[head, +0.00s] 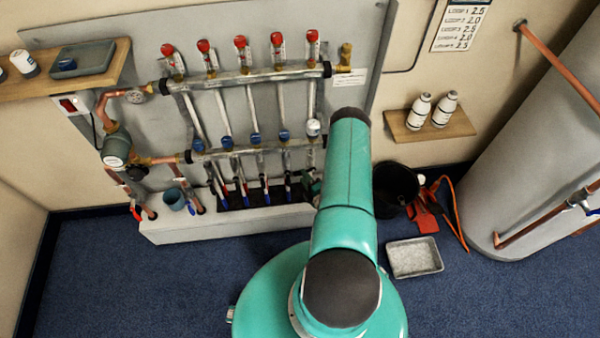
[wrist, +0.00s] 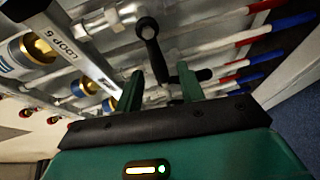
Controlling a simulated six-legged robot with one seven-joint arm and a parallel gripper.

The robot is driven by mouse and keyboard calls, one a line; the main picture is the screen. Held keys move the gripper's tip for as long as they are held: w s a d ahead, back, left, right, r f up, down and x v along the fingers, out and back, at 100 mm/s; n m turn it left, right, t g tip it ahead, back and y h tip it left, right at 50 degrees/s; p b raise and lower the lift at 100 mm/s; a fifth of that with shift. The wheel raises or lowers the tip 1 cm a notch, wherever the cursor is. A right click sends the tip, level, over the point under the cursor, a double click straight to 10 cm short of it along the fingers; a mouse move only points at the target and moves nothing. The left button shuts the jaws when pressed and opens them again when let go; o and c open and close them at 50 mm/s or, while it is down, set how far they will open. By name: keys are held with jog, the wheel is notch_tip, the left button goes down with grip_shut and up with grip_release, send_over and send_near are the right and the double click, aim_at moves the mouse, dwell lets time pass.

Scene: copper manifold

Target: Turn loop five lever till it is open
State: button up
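In the wrist view, a black lever (wrist: 151,45) with a round head stands on a pale metal valve beside a bar labelled LOOP 5 (wrist: 67,58). Its shaft runs down toward the gap between the two green fingers of my gripper (wrist: 160,84). The fingers are apart, one on each side of the lever's lower end; I cannot tell whether either touches it. In the head view, the manifold (head: 240,80) has a row of red-capped tubes, and the rightmost tube (head: 311,98) has a white cap low down. My arm hides most of the gripper and the lever there.
Red and blue pipe sleeves (wrist: 245,72) lie close to the right of the fingers in the wrist view. In the head view, a white ledge (head: 225,225) runs below the manifold. A black bucket (head: 397,182) and a grey tray (head: 414,258) stand on the floor to the right.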

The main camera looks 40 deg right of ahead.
jog(key=shift+x, duration=1.8)
jog(key=shift+c, duration=0.5)
grip_shut()
